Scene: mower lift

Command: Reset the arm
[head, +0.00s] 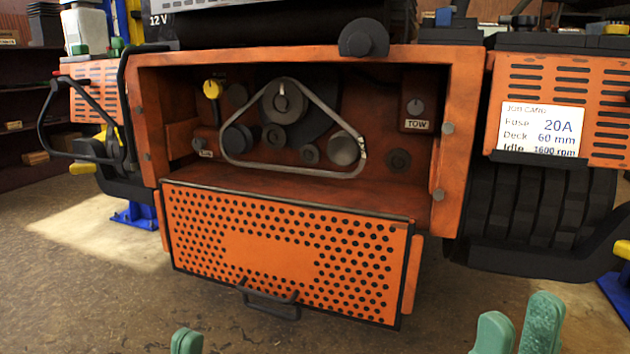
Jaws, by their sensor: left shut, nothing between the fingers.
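My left gripper (187,341) shows only as green fingertips at the bottom edge, together and empty. My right gripper (519,325) shows two green fingers at the bottom right, with a gap between their tips and nothing seen between them. Both are in front of the orange mower and touch nothing that I can see. The mower's perforated front panel (273,247) hangs open and tilted, with a dark handle (268,304) on it. The arms behind the fingertips are out of view.
The open bay shows a belt (293,171) around pulleys, a yellow knob (212,89) and a TOW knob (415,107). A job card (541,128) reads Fuse 20A, Deck 60 mm, Idle 1600 rpm. Blue stands (138,214) are at the sides. The floor (80,300) at front left is clear.

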